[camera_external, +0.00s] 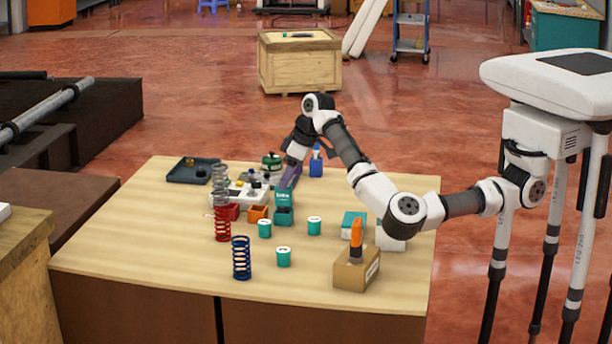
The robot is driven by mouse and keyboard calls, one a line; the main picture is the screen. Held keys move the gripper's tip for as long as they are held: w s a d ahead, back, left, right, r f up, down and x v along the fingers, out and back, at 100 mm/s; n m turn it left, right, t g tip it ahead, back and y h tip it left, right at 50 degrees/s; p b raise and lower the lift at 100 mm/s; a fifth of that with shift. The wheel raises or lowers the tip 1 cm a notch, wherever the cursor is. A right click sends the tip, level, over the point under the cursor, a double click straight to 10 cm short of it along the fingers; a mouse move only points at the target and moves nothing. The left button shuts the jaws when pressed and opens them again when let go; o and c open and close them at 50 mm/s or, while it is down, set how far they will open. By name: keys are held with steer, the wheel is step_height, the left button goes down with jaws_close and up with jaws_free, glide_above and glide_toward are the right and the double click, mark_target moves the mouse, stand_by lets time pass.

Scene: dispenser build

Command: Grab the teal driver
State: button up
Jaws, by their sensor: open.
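My gripper (287,184) points down over the middle of the table, just above or at a teal box-like item (284,216) with white lettering. Its fingers are small here, and I cannot tell whether they touch anything. I cannot clearly pick out a teal driver; it may be small or hidden behind the gripper. A tool with an orange handle (356,234) stands upright in a cardboard block (355,273) at the front right.
Teal cups (284,257) stand on the wooden table (180,262). A red-and-grey spring (221,205) and a blue spring (241,258) stand at left. A dark tray (184,176), a blue bottle (316,167) and a teal carton (353,221) stand around. The front left is clear.

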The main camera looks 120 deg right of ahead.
mark_target(281, 206)
steer(key=shift+a+p+x, duration=0.2)
steer(key=shift+p+x, duration=0.95)
steer(key=shift+x, duration=1.7)
jaws_close()
